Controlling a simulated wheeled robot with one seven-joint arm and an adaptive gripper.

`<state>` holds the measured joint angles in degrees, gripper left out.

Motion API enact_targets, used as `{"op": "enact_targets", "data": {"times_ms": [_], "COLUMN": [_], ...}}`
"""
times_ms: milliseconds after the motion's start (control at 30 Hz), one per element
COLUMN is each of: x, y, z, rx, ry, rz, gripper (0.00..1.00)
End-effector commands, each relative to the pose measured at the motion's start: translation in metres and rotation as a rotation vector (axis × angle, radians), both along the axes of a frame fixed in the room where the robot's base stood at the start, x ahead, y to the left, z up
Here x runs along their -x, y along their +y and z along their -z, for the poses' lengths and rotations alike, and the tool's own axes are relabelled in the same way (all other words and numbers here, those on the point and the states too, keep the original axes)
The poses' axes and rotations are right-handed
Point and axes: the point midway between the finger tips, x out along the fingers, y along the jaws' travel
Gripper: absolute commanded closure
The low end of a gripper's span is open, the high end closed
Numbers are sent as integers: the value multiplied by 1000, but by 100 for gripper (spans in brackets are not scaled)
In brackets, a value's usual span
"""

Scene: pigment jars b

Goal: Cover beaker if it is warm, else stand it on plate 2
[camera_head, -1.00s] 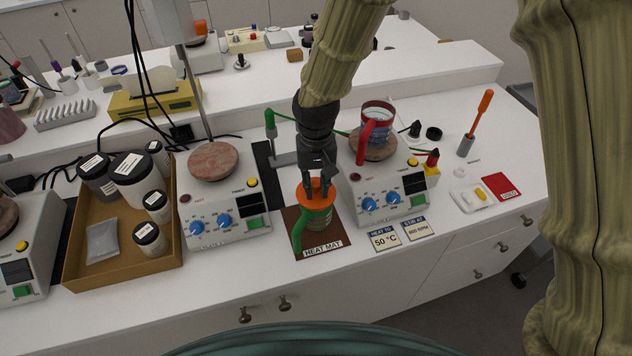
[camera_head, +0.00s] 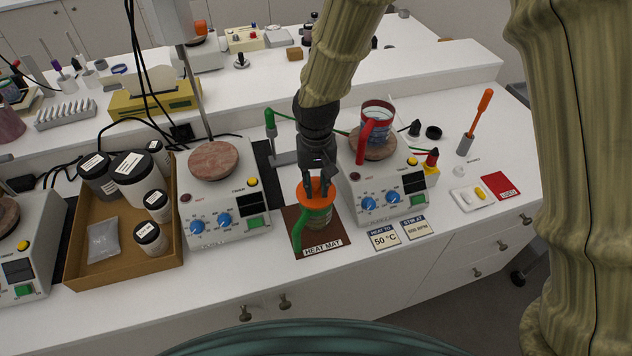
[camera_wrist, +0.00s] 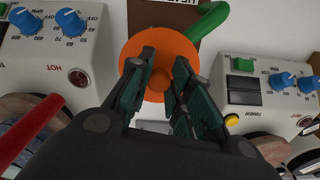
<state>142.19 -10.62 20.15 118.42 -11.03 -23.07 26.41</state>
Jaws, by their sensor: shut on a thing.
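A glass beaker with a green handle (camera_head: 297,236) stands upright on the brown heat mat (camera_head: 332,241). An orange lid (camera_head: 327,204) lies over its mouth; in the wrist view the lid (camera_wrist: 140,53) is a disc with a small central knob. My gripper (camera_head: 316,192) points down over the lid and is shut on its knob, seen closer in the wrist view (camera_wrist: 160,78). The lid hides the beaker's inside. A second beaker with a red handle (camera_head: 364,140) stands on the round top of the right hotplate (camera_head: 352,182). The left hotplate (camera_head: 213,161) has a bare top.
A brown tray (camera_head: 82,272) of jars stands left. Cards reading 50 °C (camera_head: 383,239) and a stir speed (camera_head: 417,229) lie in front of the right hotplate. A red card (camera_head: 500,186) and an orange-handled tool (camera_head: 478,118) are at right. Free bench lies along the front.

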Motion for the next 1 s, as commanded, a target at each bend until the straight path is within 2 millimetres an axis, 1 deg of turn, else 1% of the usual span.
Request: {"op": "enact_targets", "data": {"times_ms": [1000], "x": [0], "y": [0], "z": [13], "rx": [0], "ry": [1], "rz": [0], "gripper": [100]}}
